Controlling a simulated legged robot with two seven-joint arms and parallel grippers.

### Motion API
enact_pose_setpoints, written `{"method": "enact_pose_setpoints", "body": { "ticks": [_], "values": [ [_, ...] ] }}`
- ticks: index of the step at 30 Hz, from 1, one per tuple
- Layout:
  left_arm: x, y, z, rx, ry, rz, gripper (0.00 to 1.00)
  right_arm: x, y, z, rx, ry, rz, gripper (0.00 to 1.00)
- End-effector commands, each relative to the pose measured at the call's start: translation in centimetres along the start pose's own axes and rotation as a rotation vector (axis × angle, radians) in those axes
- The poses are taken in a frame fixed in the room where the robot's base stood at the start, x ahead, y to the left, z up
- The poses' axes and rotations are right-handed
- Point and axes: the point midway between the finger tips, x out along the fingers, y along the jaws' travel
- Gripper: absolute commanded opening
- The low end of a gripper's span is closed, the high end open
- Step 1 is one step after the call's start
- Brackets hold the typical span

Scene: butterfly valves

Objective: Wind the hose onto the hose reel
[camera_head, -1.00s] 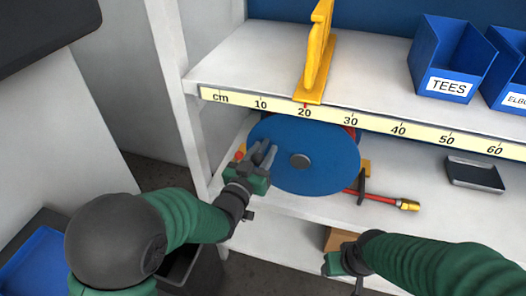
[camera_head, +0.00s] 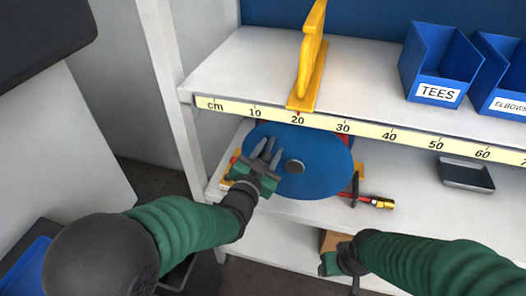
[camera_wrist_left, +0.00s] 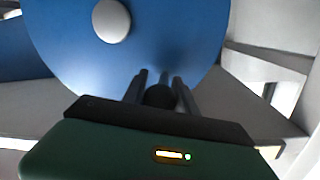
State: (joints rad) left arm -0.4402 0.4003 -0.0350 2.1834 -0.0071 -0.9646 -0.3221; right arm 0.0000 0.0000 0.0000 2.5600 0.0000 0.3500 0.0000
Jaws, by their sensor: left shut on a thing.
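The hose reel (camera_head: 322,170) stands on the middle shelf, its blue disc with a grey hub facing me. My left gripper (camera_head: 266,152) is in front of the disc, left of the hub. In the left wrist view, its fingers (camera_wrist_left: 160,88) are shut around a dark round handle (camera_wrist_left: 160,96) by the disc's edge. The red hose (camera_head: 362,198) comes out at the reel's lower right and ends in a brass fitting (camera_head: 383,203) on the shelf. The rest of the hose is hidden behind the disc. My right gripper (camera_head: 337,262) is low, below that shelf; its fingers are unclear.
The upper shelf, with a centimetre scale (camera_head: 366,132) along its edge, overhangs the reel. It holds a yellow stand (camera_head: 312,60) and blue bins (camera_head: 440,65). A dark tray (camera_head: 467,174) lies right of the hose, with bare shelf between. A brown box (camera_head: 330,241) sits below.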

Motion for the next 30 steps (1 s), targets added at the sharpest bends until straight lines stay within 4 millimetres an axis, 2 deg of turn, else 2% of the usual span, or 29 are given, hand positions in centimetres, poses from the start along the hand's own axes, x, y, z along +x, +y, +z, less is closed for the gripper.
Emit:
{"method": "enact_pose_setpoints", "body": {
  "ticks": [5, 15, 28, 29, 30],
  "values": [
    [0.1, 0.7, -1.2, 0.11, -0.007, 0.001, 0.0, -0.3, 0.0, -0.1, 0.0, 0.0, 0.0, 0.55],
    [0.1, 1.3, -1.9, 0.101, -0.006, 0.003, 0.0, -0.4, 0.0, -0.1, 0.0, 0.0, 0.0, 0.55],
    [0.1, 1.5, -1.9, 0.1, -0.007, 0.006, 0.0, -0.4, 0.0, -0.1, 0.0, 0.0, 0.0, 0.55],
    [0.1, 1.5, -1.9, 0.1, -0.008, 0.006, 0.35, -0.4, 0.0, -0.1, 0.0, 0.0, 0.0, 0.55],
    [0.1, 1.5, -1.9, 0.1, -0.008, 0.006, 0.41, -0.4, 0.0, -0.1, 0.0, 0.0, 0.0, 0.55]
  ]
}}
